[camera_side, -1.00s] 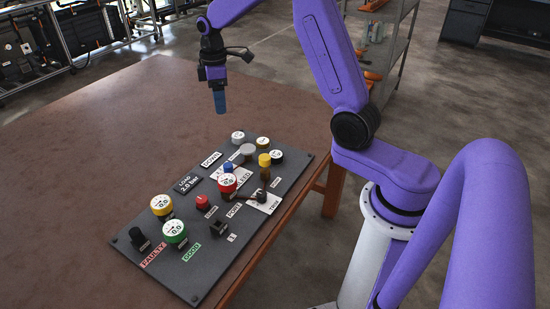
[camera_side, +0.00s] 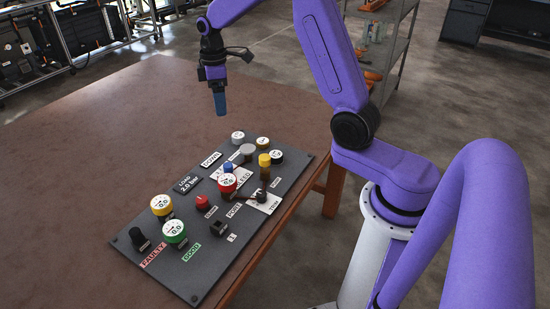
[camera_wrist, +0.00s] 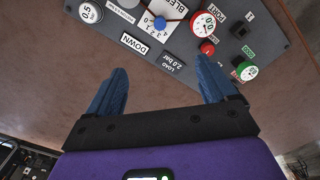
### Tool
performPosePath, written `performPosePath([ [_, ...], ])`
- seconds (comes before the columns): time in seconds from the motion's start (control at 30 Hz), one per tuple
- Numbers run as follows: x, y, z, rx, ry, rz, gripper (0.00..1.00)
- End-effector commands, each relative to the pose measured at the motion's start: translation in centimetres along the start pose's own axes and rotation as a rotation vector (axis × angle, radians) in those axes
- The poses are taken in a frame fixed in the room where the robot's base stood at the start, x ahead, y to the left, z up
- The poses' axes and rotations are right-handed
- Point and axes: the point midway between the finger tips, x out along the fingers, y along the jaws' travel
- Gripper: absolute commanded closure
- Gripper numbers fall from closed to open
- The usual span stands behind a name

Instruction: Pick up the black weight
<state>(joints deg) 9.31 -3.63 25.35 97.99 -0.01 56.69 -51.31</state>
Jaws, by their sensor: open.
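The weight that looks black (camera_side: 276,157), a short dark cylinder with a white top, stands at the far right end of the dark panel (camera_side: 205,262) in the side view. I do not see it in the wrist view. My gripper (camera_side: 220,106) hangs above the brown table beyond the panel's far edge, pointing down, apart from every weight. In the wrist view my gripper (camera_wrist: 162,72) has its two blue fingers wide apart with nothing between them.
Gauges, a red knob (camera_side: 203,202) and a blue knob (camera_wrist: 160,22) crowd the panel. The table's left (camera_side: 80,150) is clear.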

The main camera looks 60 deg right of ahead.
Motion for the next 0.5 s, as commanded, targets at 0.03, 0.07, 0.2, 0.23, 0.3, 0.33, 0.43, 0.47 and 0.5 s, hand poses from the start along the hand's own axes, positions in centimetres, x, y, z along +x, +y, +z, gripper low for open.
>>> performPosePath([
  [0.03,0.0,0.0,0.0,0.0,0.0,0.0,0.15],
  [0.07,0.0,0.0,0.0,0.0,0.0,0.0,0.15],
  [0.2,0.0,0.0,0.0,0.0,0.0,0.0,0.15],
  [0.23,0.0,0.0,0.0,0.001,0.0,0.0,0.15],
  [0.3,0.1,0.1,0.2,0.02,0.0,0.0,0.15],
  [0.33,0.2,0.1,0.3,0.039,-0.001,-0.001,0.15],
  [0.43,0.6,0.6,1.4,0.164,-0.001,-0.001,0.15],
  [0.47,0.8,0.8,1.8,0.222,-0.001,-0.001,0.15],
  [0.5,1.2,1.0,2.5,0.309,-0.002,-0.002,0.15],
])
